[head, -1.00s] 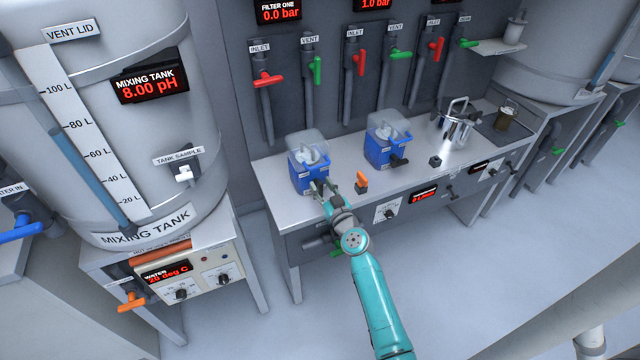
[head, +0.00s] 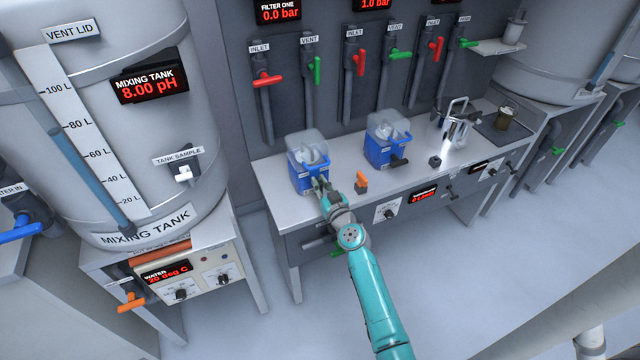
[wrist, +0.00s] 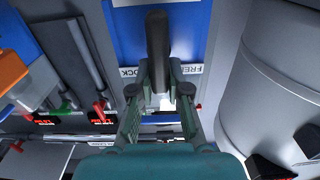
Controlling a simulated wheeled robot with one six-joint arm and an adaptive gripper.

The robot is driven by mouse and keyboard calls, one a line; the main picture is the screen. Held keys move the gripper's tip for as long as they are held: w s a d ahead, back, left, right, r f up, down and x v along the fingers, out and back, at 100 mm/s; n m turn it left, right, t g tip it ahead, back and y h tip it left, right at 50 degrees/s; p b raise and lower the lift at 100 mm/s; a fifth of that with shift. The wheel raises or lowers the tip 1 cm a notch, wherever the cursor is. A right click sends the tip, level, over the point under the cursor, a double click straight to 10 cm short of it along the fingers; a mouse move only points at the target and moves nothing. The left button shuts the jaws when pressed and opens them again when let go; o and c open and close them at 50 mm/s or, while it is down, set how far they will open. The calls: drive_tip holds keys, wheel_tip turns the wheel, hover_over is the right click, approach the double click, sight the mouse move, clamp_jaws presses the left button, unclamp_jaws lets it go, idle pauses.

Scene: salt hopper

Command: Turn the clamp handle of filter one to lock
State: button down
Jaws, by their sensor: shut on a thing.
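Filter one (head: 302,176) is a blue box with a clear lid at the left end of the bench. My gripper (head: 319,184) is at its front, low on the box. In the wrist view, the dark clamp handle (wrist: 158,38) stands out in front of the blue filter face (wrist: 194,32). My gripper's fingers (wrist: 159,84) are shut on the handle's near end. A white label strip behind them reads partly LOCK on the left and FREE on the right. The fingers cover the middle of that strip. In the head view my gripper hides the handle.
A second blue filter (head: 384,150) with a dark handle stands to the right. A steel pitcher (head: 457,130) is farther right. The mixing tank (head: 150,210) is at the left.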

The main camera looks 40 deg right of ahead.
drive_tip(key=m, duration=0.2)
drive_tip(key=d+m, duration=0.1)
drive_tip(key=m, duration=0.1)
drive_tip(key=shift+s, duration=0.15)
drive_tip(key=m, duration=0.4)
drive_tip(key=shift+s+d+f+m, duration=0.1)
drive_tip(key=shift+d+f+m, duration=0.3)
drive_tip(key=m, duration=0.4)
drive_tip(key=shift+s+d+f, duration=0.1)
drive_tip(key=shift+d+f, duration=0.15)
drive_tip(key=shift+f, duration=0.15)
drive_tip(key=shift+d+f+m, duration=0.1)
drive_tip(key=shift+f+m, duration=0.15)
drive_tip(key=shift+m, duration=0.8)
drive_tip(key=shift+f+m, duration=0.2)
drive_tip(key=shift+m, duration=0.85)
drive_tip(key=c, duration=1.1)
unclamp_jaws()
